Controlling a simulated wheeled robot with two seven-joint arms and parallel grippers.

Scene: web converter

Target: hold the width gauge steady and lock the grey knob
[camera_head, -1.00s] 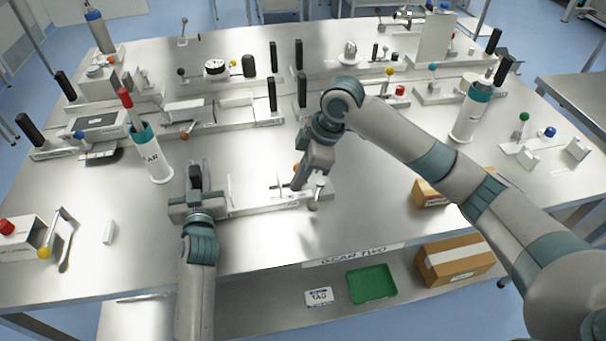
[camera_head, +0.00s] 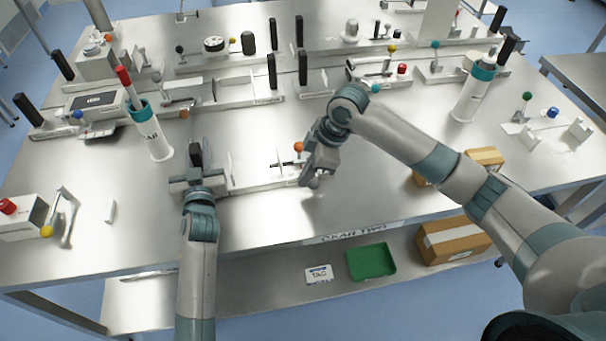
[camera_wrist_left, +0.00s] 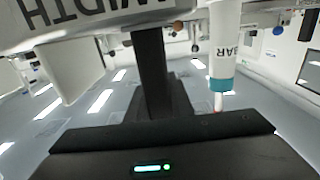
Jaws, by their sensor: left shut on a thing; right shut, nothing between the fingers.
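The width gauge (camera_head: 262,184) is a low pale rail with upright plates near the table's front. Its black end post (camera_head: 195,153) stands at the left end. My left gripper (camera_head: 197,180) is shut on this post. In the left wrist view the post (camera_wrist_left: 150,70) rises from between the jaws, beside the gauge's body (camera_wrist_left: 110,22) lettered WIDTH. My right gripper (camera_head: 306,180) is shut and empty at the gauge's right end. A small grey knob (camera_head: 314,184) shows right at its fingertips; I cannot tell whether they touch. The right arm partly hides that end.
An orange ball (camera_head: 299,147) stands just behind the right gripper. A white cylinder with a teal collar (camera_head: 156,140) stands behind left of the left gripper. A green tray (camera_head: 372,262) and cardboard box (camera_head: 455,240) lie on the lower shelf.

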